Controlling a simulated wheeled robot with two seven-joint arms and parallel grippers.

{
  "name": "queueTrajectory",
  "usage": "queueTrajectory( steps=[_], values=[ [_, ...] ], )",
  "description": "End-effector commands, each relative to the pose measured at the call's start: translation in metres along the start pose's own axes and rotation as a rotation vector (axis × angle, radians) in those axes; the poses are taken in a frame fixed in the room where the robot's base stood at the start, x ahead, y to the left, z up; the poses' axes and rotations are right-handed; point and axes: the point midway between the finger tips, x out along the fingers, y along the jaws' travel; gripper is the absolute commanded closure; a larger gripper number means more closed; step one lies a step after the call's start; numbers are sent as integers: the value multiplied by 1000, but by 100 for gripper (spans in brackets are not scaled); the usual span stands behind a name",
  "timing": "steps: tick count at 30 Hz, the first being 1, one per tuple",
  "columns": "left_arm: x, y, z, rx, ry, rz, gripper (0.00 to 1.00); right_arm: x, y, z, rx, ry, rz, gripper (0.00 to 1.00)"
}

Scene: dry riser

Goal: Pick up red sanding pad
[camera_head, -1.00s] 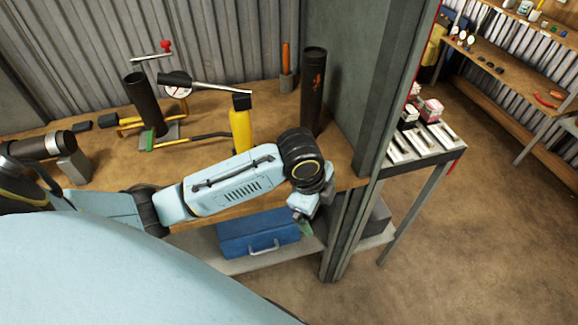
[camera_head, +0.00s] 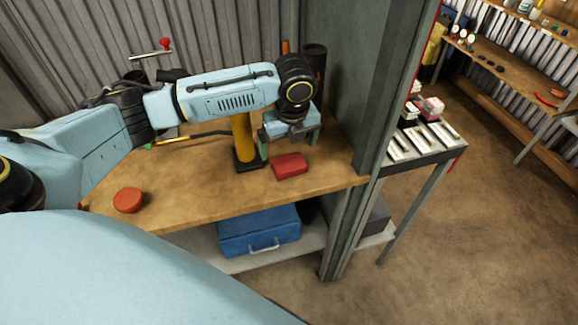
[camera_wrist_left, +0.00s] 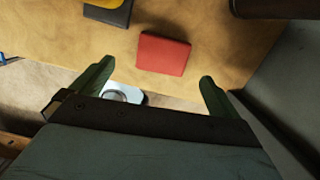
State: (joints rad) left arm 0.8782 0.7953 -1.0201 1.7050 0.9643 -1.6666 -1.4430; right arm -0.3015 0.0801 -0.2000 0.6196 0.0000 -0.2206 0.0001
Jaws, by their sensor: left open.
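A red rectangular block, which looks like the red sanding pad (camera_head: 289,167), lies flat on the wooden workbench (camera_head: 205,185) near its front edge. My left gripper (camera_head: 289,146) is open and empty, above and just behind the pad in the head view. In the left wrist view the pad (camera_wrist_left: 163,53) lies beyond the tips of the left gripper (camera_wrist_left: 155,84), between the lines of its two fingers and apart from both. My right gripper is not in view.
A yellow-handled tool (camera_head: 241,138) on a dark base stands left of the pad. A round red object (camera_head: 128,200) lies at the bench's left front. A dark tube (camera_head: 315,62) stands behind, and a grey post (camera_head: 375,110) rises to the right. A blue box (camera_head: 258,232) sits on the shelf below.

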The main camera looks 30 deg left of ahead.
Motion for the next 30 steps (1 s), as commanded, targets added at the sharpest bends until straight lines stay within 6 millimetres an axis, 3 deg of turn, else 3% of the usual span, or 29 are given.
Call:
queueTrajectory(
  steps=[8,15,25,30],
  values=[
    [23,-2,-1,0,0,0,0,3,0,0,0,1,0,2],
    [59,-4,-3,0,0,0,0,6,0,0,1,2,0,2],
    [66,-5,-2,1,-1,-2,0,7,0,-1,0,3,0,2],
    [66,-5,-2,1,-1,-2,21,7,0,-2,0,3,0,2]
  ],
)
